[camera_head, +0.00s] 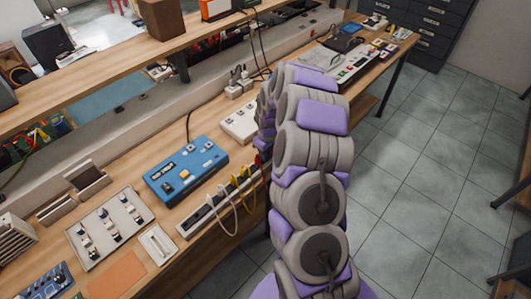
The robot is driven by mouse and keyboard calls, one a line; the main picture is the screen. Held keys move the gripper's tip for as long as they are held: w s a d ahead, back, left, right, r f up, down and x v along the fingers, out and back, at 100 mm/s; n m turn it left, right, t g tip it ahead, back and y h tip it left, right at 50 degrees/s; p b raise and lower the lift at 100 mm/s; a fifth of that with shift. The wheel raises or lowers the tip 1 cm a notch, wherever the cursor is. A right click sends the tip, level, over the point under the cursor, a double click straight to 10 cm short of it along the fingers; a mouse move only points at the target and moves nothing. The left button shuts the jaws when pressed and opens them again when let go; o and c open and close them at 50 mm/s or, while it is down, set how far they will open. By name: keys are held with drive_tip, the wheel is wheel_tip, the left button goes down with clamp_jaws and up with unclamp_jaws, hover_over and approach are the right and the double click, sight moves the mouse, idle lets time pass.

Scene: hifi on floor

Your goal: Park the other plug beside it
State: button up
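A long pale socket strip (213,211) lies along the bench's front edge, left of my arm. Yellow and white cables (236,205) rise from it in loops, with their plugs seated in or near the strip; I cannot tell which. A small red piece (258,160) shows at the strip's right end, close to my arm. My arm reaches up the middle and bends down to the left over the bench edge. My gripper (264,145) is at that far end, mostly hidden by the arm's own links. I cannot make out its fingers or anything held.
A blue device (186,167) with buttons sits behind the strip. A panel of switches (110,231), a small white tray (157,244) and an orange mat (117,278) lie to the left. White plugs (238,84) stand farther back. Tiled floor (420,190) is open on the right.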

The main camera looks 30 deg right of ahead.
drive_tip(key=o, duration=0.5)
drive_tip(key=shift+o, duration=0.2)
drive_tip(key=shift+r, duration=0.1)
wheel_tip(320, 180, up, 22)
drive_tip(key=s+p, duration=0.1)
drive_tip(key=p, duration=0.4)
drive_tip(key=shift+s+d, duration=0.2)
drive_tip(key=shift+d, duration=0.1)
idle(0.3)
idle(0.3)
